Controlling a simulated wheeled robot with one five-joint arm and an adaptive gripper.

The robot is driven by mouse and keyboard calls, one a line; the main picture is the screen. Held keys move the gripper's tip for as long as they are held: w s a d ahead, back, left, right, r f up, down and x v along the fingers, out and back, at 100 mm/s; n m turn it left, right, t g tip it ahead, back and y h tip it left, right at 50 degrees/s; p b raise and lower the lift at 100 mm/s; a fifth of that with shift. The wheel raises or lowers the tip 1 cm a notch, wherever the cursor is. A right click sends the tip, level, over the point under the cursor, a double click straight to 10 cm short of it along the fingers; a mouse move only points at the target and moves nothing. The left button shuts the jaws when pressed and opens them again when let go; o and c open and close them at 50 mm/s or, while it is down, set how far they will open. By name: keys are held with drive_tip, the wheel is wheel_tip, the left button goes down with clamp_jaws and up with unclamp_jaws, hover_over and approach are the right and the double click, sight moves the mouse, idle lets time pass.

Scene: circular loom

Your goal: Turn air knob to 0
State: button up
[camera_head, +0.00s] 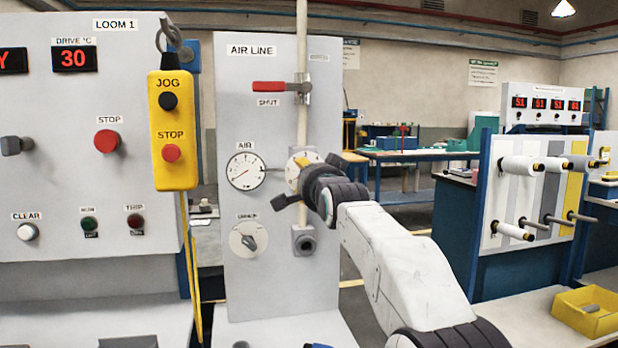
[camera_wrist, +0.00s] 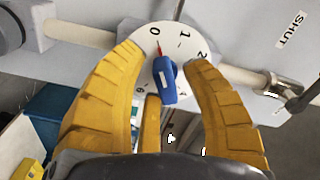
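The air knob (camera_wrist: 167,80) is blue with a red-and-white pointer, on a white numbered dial (camera_wrist: 150,72). In the wrist view its pointer is toward the 0 mark. My gripper (camera_wrist: 167,58) is open, its yellow fingers on either side of the knob, with gaps showing between the fingertips and the knob. In the head view my gripper (camera_head: 308,180) is in front of the dial (camera_head: 292,164) on the AIR LINE panel and hides the knob. The round AIR gauge (camera_head: 245,171) is left of it, its needle pointing lower left.
A red SHUT lever (camera_head: 269,86) sits on the pipe (camera_head: 301,120) above the dial. A grey rotary knob (camera_head: 249,239) is below the gauge. The yellow JOG/STOP pendant (camera_head: 173,130) hangs to the left. A spool rack (camera_head: 525,190) stands to the right.

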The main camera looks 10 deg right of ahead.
drive_tip(key=shift+o, duration=0.6)
drive_tip(key=s, duration=1.2)
idle(0.4)
drive_tip(key=s+f+n+g+p, duration=0.3)
drive_tip(key=s+p, duration=0.4)
drive_tip(key=s, duration=0.3)
drive_tip(key=s+f+n+g+p, duration=0.4)
drive_tip(key=s+f+g+p, duration=0.2)
drive_tip(key=s, duration=0.4)
drive_tip(key=s+f+n+g+p, duration=0.4)
drive_tip(key=s+p, duration=0.3)
drive_tip(key=s, duration=0.4)
drive_tip(key=shift+f+g+p, duration=0.4)
drive_tip(key=shift+f+g, duration=0.1)
drive_tip(key=shift+f, duration=0.3)
drive_tip(key=shift+s, duration=0.1)
